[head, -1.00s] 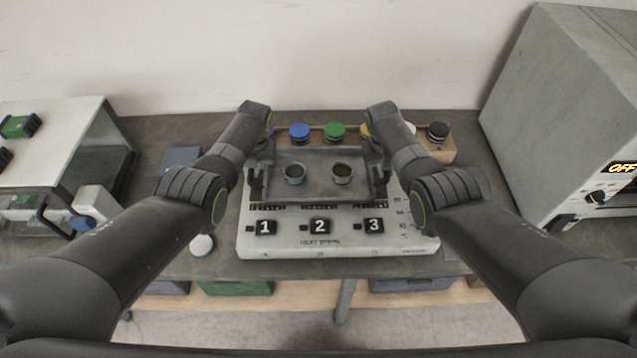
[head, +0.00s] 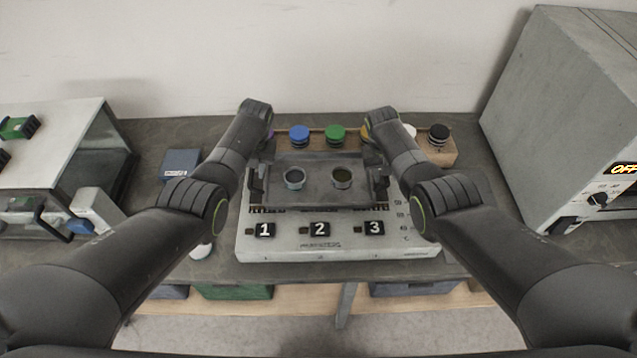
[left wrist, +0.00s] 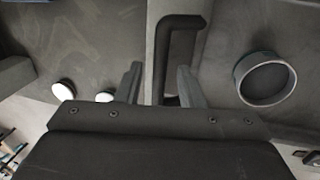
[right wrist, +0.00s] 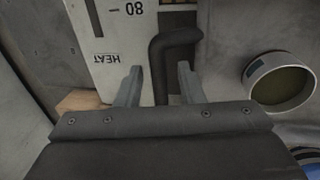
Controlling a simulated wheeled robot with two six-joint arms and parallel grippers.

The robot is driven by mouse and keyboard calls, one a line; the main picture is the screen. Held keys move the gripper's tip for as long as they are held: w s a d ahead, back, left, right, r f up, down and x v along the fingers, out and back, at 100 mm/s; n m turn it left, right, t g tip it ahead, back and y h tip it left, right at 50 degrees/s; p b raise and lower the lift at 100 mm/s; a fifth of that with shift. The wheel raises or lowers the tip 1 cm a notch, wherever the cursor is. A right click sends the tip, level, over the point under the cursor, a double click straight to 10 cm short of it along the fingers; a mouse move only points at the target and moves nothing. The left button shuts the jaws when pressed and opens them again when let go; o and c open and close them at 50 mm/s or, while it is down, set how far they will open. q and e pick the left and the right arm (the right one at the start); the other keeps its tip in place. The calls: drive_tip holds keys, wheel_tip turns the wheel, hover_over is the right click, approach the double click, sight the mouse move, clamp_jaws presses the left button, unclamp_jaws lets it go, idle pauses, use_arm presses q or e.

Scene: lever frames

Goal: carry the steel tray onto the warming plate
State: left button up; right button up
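The steel tray (head: 318,185) is grey and carries two small round cups, one at left (head: 294,178) and one at right (head: 342,177). It lies level over the rear part of the white warming plate (head: 290,246), which has labels 1, 2 and 3 on its front; contact beneath is hidden. My left gripper (left wrist: 160,82) is open, its fingers on either side of the tray's left dark handle (left wrist: 161,60), with gaps showing. My right gripper (right wrist: 157,82) is open around the right handle (right wrist: 158,65), also with gaps. The plate's HEAT marking shows under it.
A wooden rack behind the tray holds several coloured knobs or caps, including blue (head: 299,133), green (head: 335,133) and black (head: 438,133). A grey oven-like box (head: 560,120) marked OFF stands at right. A white-topped unit (head: 50,135) stands at left, near a blue block (head: 181,162).

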drive_tip(key=shift+r, duration=0.1)
use_arm(q)
drive_tip(key=v, duration=1)
use_arm(e)
drive_tip(key=v, duration=1.1)
drive_tip(key=shift+r, duration=0.35)
use_arm(q)
drive_tip(key=shift+s, duration=0.1)
use_arm(e)
drive_tip(key=shift+s, duration=0.1)
